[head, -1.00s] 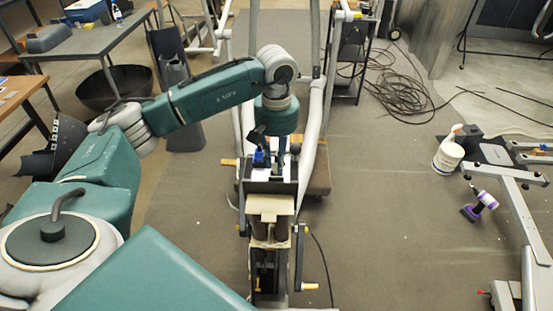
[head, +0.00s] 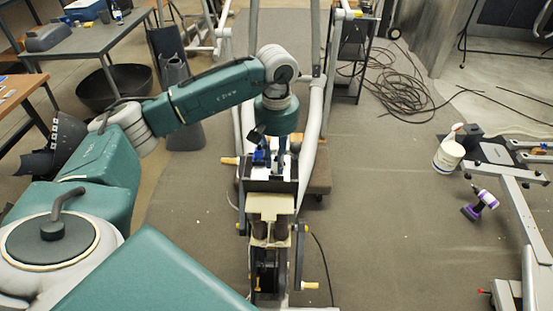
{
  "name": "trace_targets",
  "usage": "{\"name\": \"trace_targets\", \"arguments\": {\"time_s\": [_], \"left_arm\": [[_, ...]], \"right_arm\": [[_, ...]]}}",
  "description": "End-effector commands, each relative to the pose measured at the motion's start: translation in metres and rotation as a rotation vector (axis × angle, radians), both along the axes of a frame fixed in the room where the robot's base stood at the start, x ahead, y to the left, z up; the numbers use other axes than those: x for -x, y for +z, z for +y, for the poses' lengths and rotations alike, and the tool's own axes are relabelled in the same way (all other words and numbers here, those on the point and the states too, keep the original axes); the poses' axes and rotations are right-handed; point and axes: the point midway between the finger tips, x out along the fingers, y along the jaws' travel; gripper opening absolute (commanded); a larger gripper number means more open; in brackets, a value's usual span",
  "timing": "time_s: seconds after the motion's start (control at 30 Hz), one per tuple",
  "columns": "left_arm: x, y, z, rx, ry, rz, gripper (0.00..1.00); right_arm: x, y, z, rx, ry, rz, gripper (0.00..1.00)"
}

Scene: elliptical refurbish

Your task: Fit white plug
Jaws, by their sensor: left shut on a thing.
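My left gripper (head: 271,158) points down at the top of the upright elliptical machine frame (head: 270,186), in the middle of the view. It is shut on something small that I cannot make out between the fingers. A small blue part (head: 259,157) shows beside the fingers, and white patches lie just below them. I cannot pick out the white plug for certain; the wrist and fingers hide much of that spot. My right gripper is not in view.
A cream block (head: 270,206) sits on the near side of the machine frame. Black cable (head: 395,85) lies coiled behind. Floor right of the machine is clear.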

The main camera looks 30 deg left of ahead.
Motion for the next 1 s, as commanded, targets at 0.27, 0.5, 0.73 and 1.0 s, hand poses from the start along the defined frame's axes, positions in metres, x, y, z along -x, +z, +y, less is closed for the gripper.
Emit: {"name": "trace_targets", "arguments": {"time_s": [0.27, 0.5, 0.73, 1.0], "left_arm": [[-0.0001, -0.0037, 0.0002, 0.000, 0.000, 0.000, 0.00], [-0.0001, -0.0066, 0.0002, 0.000, 0.000, 0.000, 0.00], [0.0000, -0.0081, 0.0001, 0.000, 0.000, 0.000, 0.00], [0.0001, -0.0084, 0.0000, 0.001, 0.000, 0.001, 0.42]], "right_arm": [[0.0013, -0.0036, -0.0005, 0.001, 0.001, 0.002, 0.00], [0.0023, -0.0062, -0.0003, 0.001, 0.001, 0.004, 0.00], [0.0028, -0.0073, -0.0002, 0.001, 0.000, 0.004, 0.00], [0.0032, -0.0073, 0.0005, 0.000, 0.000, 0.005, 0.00]]}}
